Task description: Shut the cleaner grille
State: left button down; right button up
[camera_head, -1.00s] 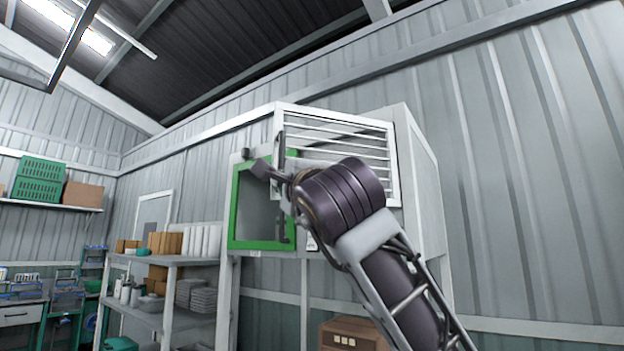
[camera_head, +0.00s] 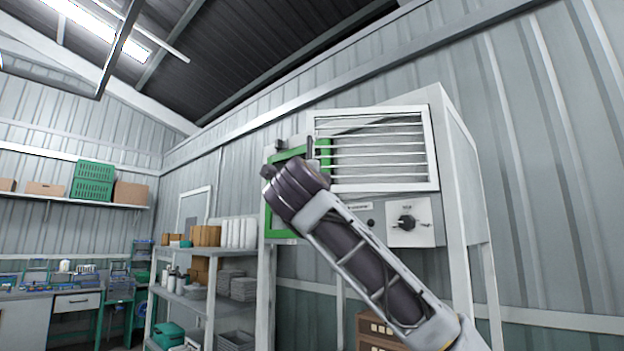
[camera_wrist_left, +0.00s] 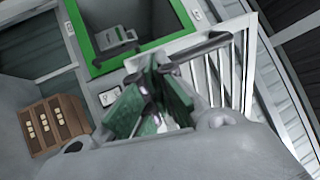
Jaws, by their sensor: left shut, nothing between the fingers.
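The cleaner is a white box (camera_head: 462,165) on a stand. Its white slatted grille (camera_head: 432,150) stands open to the right of a green-framed opening (camera_head: 283,234). A dark upright handle (camera_head: 310,152) is at the grille's left edge. In the left wrist view, the green frame (camera_wrist_left: 82,30) is at the top, the grille (camera_wrist_left: 247,75) at right, and a dark handle bar (camera_wrist_left: 205,47) crosses close to my fingers. My left gripper (camera_wrist_left: 152,95) is shut and empty beside this bar; contact is unclear. In the head view my arm hides most of the gripper. My right gripper is not in view.
A control panel with a dark knob (camera_head: 406,222) is below the grille. A shelf rack (camera_head: 215,302) with boxes stands left of the cleaner. A brown drawer box (camera_head: 372,330) is below it, also in the left wrist view (camera_wrist_left: 52,125).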

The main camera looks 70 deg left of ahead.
pick_arm(q)
jog(key=a+t, duration=0.1)
jog(key=a, duration=0.1)
jog(key=w+a+m+t+h+b, duration=0.1)
jog(key=a, duration=0.1)
jog(key=shift+f+b, duration=0.2)
jog(key=shift+b, duration=0.1)
jog(key=shift+w+a+m+t+h+b, duration=0.3)
jog(key=shift+w+a+m+t+h, duration=0.15)
jog(key=shift+a+t, duration=0.25)
jog(key=shift+w+a+m+t+h+b, duration=0.35)
jog(key=shift+a+h, duration=0.1)
jog(key=shift+a, duration=0.1)
jog(key=w+a+m+t+h, duration=0.1)
jog(key=w+a+t, duration=0.1)
jog(key=w+a, duration=0.6)
jog(key=shift+a+r+m+h+b, duration=0.2)
jog(key=shift+a+m+h+b, duration=0.15)
jog(key=shift+a, duration=0.5)
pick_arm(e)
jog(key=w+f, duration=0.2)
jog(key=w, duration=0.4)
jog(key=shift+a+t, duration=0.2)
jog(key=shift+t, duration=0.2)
